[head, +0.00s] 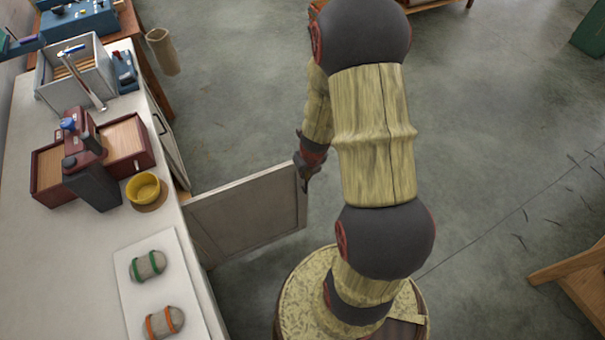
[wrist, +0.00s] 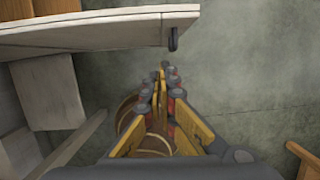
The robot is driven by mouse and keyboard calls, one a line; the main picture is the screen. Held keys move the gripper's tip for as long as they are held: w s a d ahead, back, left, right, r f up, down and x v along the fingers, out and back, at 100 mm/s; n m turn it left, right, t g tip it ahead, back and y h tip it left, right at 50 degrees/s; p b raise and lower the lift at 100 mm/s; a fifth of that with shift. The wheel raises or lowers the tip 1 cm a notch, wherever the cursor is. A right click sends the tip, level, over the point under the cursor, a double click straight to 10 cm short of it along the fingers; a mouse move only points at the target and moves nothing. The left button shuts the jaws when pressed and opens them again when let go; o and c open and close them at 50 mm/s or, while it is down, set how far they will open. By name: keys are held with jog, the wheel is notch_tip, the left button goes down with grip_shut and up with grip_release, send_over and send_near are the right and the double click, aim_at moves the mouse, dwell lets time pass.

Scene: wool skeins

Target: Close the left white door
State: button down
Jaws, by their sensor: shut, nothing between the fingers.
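A white panel door (head: 245,215) stands wide open, sticking out from the front of the white counter. In the wrist view the white door (wrist: 95,32) spans the upper left, with a dark handle (wrist: 173,40) near its free end. My gripper (head: 306,184) is at the door's free upper corner in the head view. In the wrist view my gripper (wrist: 164,70) is shut and empty, its tips just below the handle in the picture. I cannot tell whether it touches the door. My arm hides part of the floor beyond.
The counter (head: 75,265) holds a dark red wooden box (head: 50,172), a yellow cup (head: 143,187), a white tray (head: 128,290) with two skeins (head: 147,265), and a grey crate (head: 75,72). A wooden stool (head: 575,280) stands at right. Grey floor (head: 235,110) beyond the door is clear.

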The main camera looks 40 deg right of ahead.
jog(key=b, duration=0.6)
send_near(297, 173)
jog(key=s+a+f, duration=0.3)
jog(key=s+f, duration=0.1)
jog(key=f, duration=0.1)
jog(key=shift+w+d+r+p, duration=0.1)
jog(key=shift+w+d+p, duration=0.3)
jog(key=shift+w, duration=0.45)
jog(key=shift+w+d+r+p, duration=0.1)
jog(key=shift+w+d+p, duration=0.25)
jog(key=shift+w, duration=0.45)
